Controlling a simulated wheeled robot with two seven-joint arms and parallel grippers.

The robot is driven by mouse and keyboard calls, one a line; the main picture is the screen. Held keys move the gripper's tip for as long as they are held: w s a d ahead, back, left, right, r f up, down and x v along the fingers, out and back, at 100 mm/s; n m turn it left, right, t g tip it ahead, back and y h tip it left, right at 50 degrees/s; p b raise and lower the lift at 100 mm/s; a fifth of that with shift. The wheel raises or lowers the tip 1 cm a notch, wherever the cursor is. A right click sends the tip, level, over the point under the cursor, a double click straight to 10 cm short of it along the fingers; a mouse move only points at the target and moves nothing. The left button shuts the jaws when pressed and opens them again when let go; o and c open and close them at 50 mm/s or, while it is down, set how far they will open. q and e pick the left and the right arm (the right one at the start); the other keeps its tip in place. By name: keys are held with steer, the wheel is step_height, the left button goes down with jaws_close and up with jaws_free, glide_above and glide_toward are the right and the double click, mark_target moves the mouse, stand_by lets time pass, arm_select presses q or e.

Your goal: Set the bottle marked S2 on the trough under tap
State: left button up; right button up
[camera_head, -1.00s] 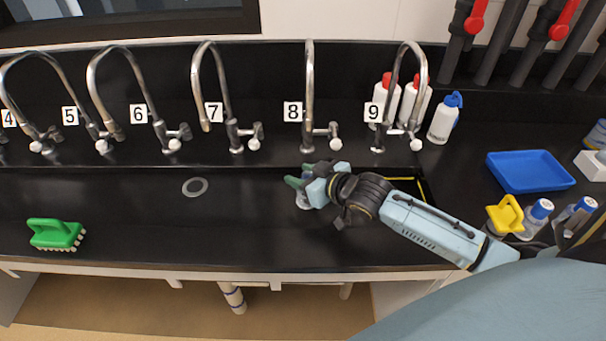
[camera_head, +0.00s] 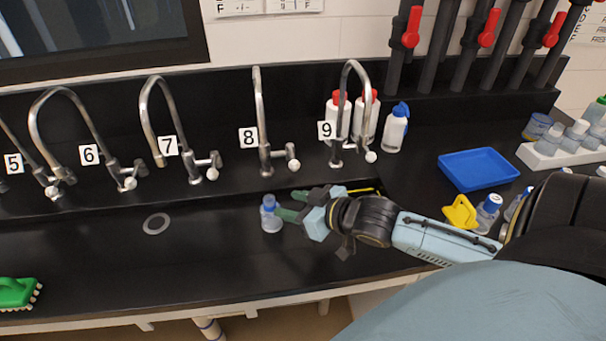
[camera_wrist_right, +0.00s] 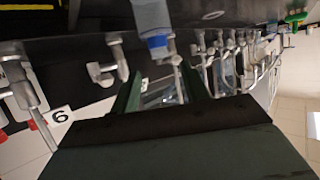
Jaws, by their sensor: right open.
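A clear bottle with a blue cap (camera_head: 270,214) stands upright on the black trough (camera_head: 215,250), in front of tap 8 (camera_head: 262,120). Its marking cannot be read. My right gripper (camera_head: 288,205) is open just to the right of the bottle, its green fingers pointing at it. In the right wrist view the bottle (camera_wrist_right: 151,18) appears upside down beyond the open fingers (camera_wrist_right: 163,88), apart from the palm. My left gripper is out of view.
Tap 7 (camera_head: 175,125) and tap 9 (camera_head: 345,110) flank tap 8. A blue tray (camera_head: 478,168), a yellow object (camera_head: 460,212) and another blue-capped bottle (camera_head: 487,212) are at right. A green brush (camera_head: 15,293) lies at left.

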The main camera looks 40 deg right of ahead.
steer(key=shift+v, duration=1.3)
steer(key=shift+c, duration=0.4)
